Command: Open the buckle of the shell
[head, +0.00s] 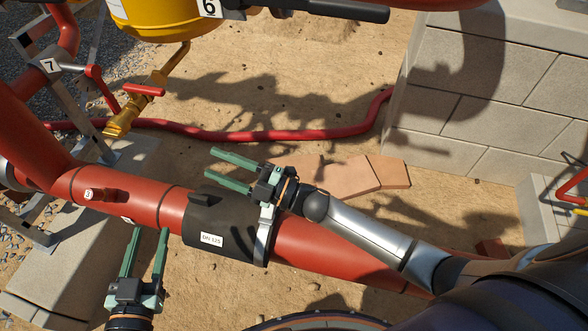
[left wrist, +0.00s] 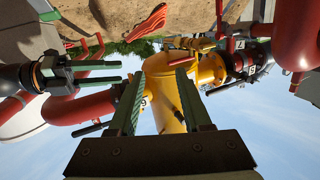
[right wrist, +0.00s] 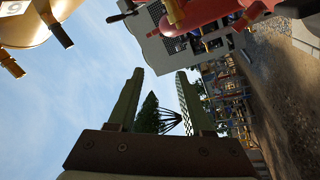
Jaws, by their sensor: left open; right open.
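The shell (head: 222,226) is a black sleeve labelled DN 125, wrapped around a red pipe. A pale metal band (head: 263,236) crosses its right end; I cannot tell for certain whether this is the buckle. My right gripper (head: 210,162) is open and empty, above and behind the shell's right part, its fingers pointing left. Its body hides the upper end of the band. My left gripper (head: 150,231) is open and empty, in front of the pipe to the left of the shell, its fingers pointing up the picture. The right gripper also shows in the left wrist view (left wrist: 118,72).
The red pipe (head: 330,262) runs on both sides of the shell. A yellow vessel (head: 160,18) with a yellow valve (head: 140,100) stands at the upper left. A block wall (head: 490,95) closes the right. Open sand and some flat tiles (head: 345,177) lie behind the pipe.

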